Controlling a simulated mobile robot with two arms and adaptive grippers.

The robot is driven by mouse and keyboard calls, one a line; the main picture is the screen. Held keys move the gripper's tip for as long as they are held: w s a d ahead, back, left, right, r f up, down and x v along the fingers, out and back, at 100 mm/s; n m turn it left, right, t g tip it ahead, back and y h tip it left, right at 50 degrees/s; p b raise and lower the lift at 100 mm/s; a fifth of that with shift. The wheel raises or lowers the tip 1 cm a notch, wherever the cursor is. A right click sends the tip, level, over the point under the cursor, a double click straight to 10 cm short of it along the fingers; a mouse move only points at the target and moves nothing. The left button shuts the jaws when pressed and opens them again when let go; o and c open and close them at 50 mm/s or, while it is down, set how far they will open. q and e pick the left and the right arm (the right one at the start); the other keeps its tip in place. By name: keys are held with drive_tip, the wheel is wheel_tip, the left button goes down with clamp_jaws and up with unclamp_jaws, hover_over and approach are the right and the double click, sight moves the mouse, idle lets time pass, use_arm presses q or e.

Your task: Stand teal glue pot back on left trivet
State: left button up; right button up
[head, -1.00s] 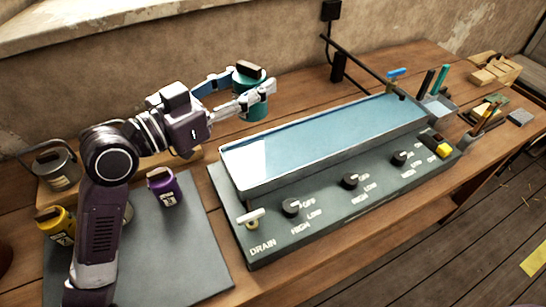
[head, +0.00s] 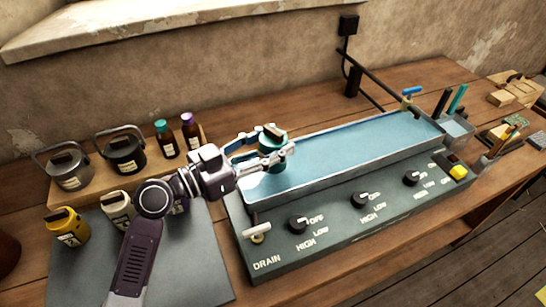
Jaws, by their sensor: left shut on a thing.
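The teal glue pot (head: 271,136) with a brown top is held by my left gripper (head: 266,151), its fingers shut around the pot's sides. The pot looks roughly upright, at the left end of the long water bath (head: 345,147). A finger hides part of its body, and I cannot tell whether its base touches anything. I cannot make out the left trivet; the pot and gripper cover that end of the bath. My right gripper is not in view.
A grey panel with knobs (head: 298,224) and a drain handle (head: 257,231) fronts the bath. Yellow (head: 67,228) and white (head: 118,208) pots stand on a dark mat at left. Lidded pots (head: 121,154) and small bottles (head: 167,140) stand behind.

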use_arm(q)
drive_tip(key=shift+f, duration=2.35)
drive_tip(key=shift+f, duration=0.15)
drive_tip(key=o, duration=1.5)
